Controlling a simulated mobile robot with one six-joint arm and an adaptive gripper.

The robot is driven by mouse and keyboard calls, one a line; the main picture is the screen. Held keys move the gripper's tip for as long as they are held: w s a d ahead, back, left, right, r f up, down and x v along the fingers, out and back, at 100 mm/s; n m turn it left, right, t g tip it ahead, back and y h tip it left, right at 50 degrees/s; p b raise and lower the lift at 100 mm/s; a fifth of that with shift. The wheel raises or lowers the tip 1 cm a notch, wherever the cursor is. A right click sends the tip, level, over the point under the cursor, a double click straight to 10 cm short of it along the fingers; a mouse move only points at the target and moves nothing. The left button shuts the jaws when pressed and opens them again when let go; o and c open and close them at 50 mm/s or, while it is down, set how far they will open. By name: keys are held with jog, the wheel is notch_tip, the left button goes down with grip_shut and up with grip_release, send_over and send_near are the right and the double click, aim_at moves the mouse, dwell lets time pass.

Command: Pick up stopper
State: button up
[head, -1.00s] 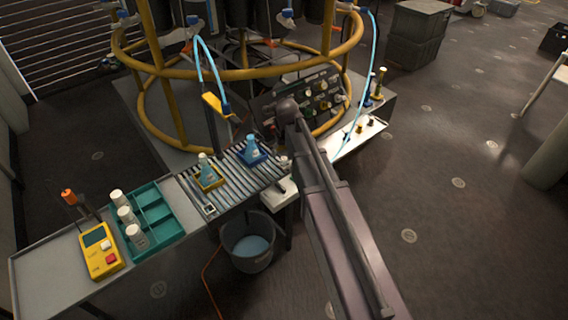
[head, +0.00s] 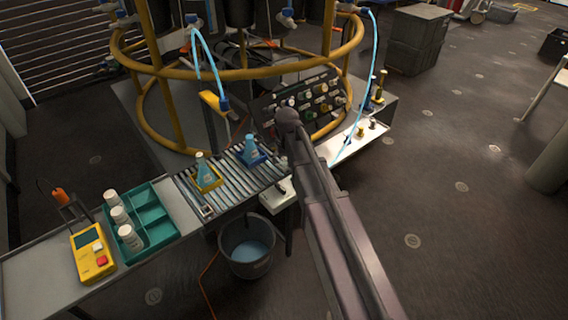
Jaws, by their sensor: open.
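Several small stopper-like pieces stand on a white tray (head: 338,152) right of my arm in the head view. One is grey (head: 373,124), one is yellowish (head: 360,133), and a dark one (head: 347,140) is partly hard to make out. They are too small to tell apart with certainty. My arm reaches up past the tray's left end. My gripper is hidden behind my own arm.
A teal tray (head: 153,204) holds white bottles beside a yellow meter (head: 92,254) on the left bench. A bucket (head: 247,247) stands below the strip. A yellow pipe frame (head: 235,73), hanging blue hoses and a knob panel (head: 312,96) crowd the back.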

aim_at(284, 157)
jog(key=c, duration=1)
jog(key=shift+o, duration=0.2)
jog(key=shift+r, duration=0.15)
notch_tip(284, 157, up, 4)
jog(key=p, duration=0.4)
jog(key=shift+f, duration=0.2)
jog(key=s+d+r+p, duration=0.1)
jog(key=s+d, duration=0.1)
jog(key=s, duration=1.4)
jog(key=shift+r, duration=0.25)
jog(key=shift+r+p, duration=1.3)
jog(key=shift+p, duration=0.25)
